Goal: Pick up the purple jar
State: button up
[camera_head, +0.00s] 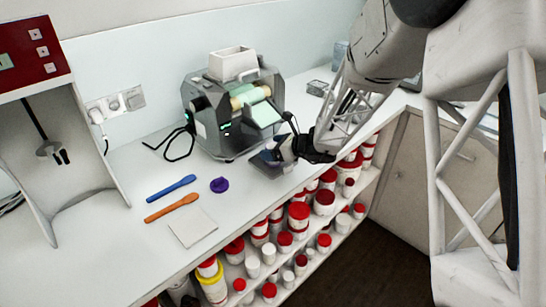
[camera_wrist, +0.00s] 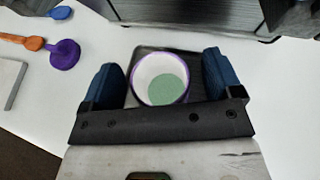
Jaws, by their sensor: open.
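The jar (camera_wrist: 162,78) shows in the wrist view as a round, open-topped white pot with a purple rim and a pale green content. It stands upright on a dark tray (camera_wrist: 143,53). My gripper (camera_wrist: 160,75) is open, with one blue finger on each side of the jar and a gap visible at the left. In the head view my gripper (camera_head: 270,156) is low over the counter in front of the mill, and the jar is mostly hidden there. A purple lid (camera_head: 219,185) lies apart on the counter; it also shows in the wrist view (camera_wrist: 65,54).
The mill (camera_head: 222,120) stands just behind my gripper. A blue spatula (camera_head: 171,188), an orange spatula (camera_head: 172,207) and a pale square pad (camera_head: 193,226) lie to the left. Shelves of red-lidded containers (camera_head: 298,215) are below the counter's front edge.

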jog(key=shift+c, duration=0.4)
jog(key=c, duration=0.9)
jog(key=shift+r, duration=0.1)
jog(key=shift+r, duration=0.4)
notch_tip(320, 180, up, 3)
jog(key=shift+s+f, duration=0.1)
jog(key=shift+f, duration=0.05)
jog(key=s+d, duration=0.1)
jog(key=s, duration=0.4)
jog(key=s+d+r, duration=0.1)
jog(key=s, duration=0.4)
jog(key=s+d, duration=0.2)
jog(key=s, duration=0.3)
jog(key=shift+s+r, duration=0.15)
